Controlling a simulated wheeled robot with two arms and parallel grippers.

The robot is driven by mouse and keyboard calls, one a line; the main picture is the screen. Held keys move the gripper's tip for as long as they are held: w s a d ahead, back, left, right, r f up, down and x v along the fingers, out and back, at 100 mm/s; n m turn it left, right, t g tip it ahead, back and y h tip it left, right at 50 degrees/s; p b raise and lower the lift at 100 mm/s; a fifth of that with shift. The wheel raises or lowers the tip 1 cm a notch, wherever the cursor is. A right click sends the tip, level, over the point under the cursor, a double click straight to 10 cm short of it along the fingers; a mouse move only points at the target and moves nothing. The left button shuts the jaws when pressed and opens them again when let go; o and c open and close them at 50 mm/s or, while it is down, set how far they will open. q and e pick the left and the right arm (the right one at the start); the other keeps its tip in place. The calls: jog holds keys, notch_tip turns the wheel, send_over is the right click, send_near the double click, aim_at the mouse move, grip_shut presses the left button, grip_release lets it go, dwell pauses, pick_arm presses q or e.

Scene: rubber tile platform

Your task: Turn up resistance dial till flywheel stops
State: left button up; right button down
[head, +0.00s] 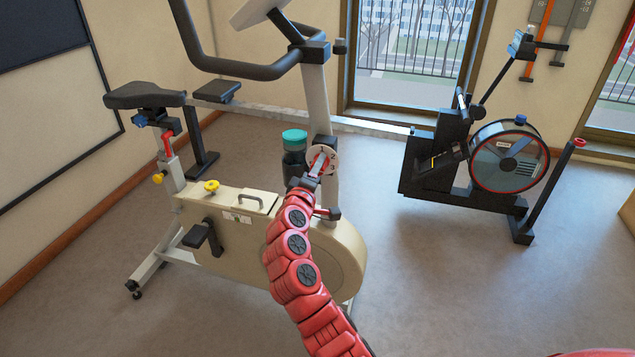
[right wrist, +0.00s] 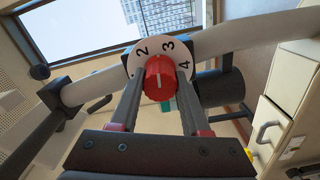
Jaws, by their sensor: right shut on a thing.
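A beige exercise bike stands in the middle of the head view, and its rounded lower housing (head: 345,262) hides any flywheel inside. On its post is a white round dial plate (head: 330,152). In the right wrist view the plate (right wrist: 150,52) shows the numbers 2, 3 and 4 around a red knob (right wrist: 160,72) with a white line on it. My right gripper (head: 318,168) reaches up to the dial. Its two fingers (right wrist: 160,88) are on either side of the knob and shut on it. Which number the line marks is unclear. My left gripper is not in view.
A dark bottle with a teal lid (head: 294,140) stands just left of the dial, close to my right arm. The bike's handlebar (head: 250,70) is above. A rowing machine with a round fan wheel (head: 508,157) stands at right. Open floor (head: 450,270) lies between.

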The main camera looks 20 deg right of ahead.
jog(key=m+b, duration=0.1)
jog(key=b, duration=0.1)
jog(key=m+b, duration=0.1)
jog(key=m, duration=0.1)
jog(key=shift+f+b, duration=0.3)
jog(key=shift+b, duration=0.05)
jog(key=shift+r+m+b, duration=0.25)
jog(key=shift+m+b, duration=0.55)
jog(key=shift+b, duration=0.1)
jog(key=shift+c, duration=1.9)
grip_release()
jog(key=p+v, duration=0.2)
jog(key=v, duration=1.5)
jog(key=shift+s, duration=0.2)
